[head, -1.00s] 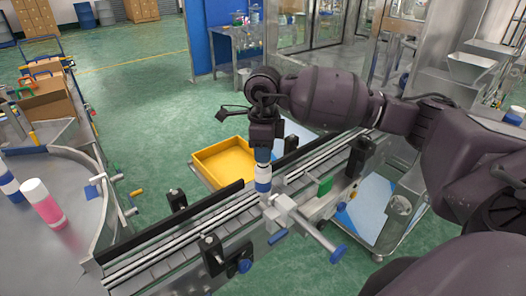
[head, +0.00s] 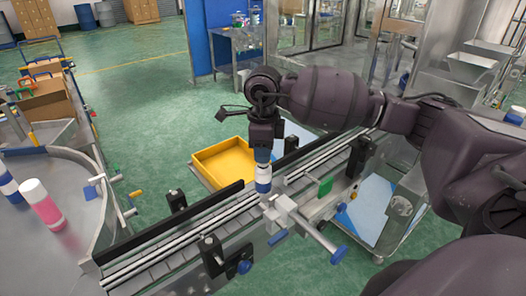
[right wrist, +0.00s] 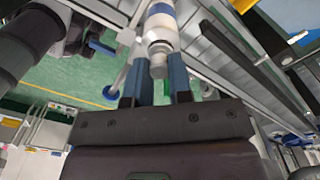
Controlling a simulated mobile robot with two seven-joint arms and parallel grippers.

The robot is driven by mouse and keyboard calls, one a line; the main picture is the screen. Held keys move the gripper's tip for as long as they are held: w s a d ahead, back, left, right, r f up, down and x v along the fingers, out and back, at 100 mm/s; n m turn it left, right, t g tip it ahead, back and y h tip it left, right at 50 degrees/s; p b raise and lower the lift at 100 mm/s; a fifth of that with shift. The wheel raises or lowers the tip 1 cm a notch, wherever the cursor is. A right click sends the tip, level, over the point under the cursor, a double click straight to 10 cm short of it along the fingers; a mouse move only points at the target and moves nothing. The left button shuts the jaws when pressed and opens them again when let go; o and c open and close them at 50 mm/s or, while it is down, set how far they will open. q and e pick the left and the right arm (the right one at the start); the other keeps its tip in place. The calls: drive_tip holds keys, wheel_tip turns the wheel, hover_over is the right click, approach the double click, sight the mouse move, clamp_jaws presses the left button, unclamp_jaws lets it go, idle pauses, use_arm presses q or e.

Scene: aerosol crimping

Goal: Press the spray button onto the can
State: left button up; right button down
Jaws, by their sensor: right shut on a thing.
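A blue and white can (head: 263,185) stands upright on the conveyor, directly below my right gripper (head: 262,156). In the right wrist view the can (right wrist: 160,18) shows its light, narrowing top towards my fingers. My right gripper (right wrist: 160,63) is shut on a small grey-white spray button (right wrist: 158,70) between its blue fingers. The button is in line with the can's top and looks to be at it; I cannot tell whether it is fully seated. In the head view the fingers hide the button. My left gripper is not in view.
The conveyor (head: 150,258) has dark side rails and a clamp device (head: 285,203) beside the can. A yellow tray (head: 222,163) lies behind it. A pink and white can (head: 44,207) and a blue and white one stand on the metal table at the left.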

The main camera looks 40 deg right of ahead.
drive_tip(key=c, duration=0.9)
unclamp_jaws()
drive_tip(key=o, duration=0.5)
drive_tip(key=shift+r, duration=0.1)
drive_tip(key=shift+r+p, duration=0.85)
drive_tip(key=shift+r, duration=0.9)
drive_tip(key=shift+r+p, duration=0.45)
drive_tip(key=shift+r, duration=1.25)
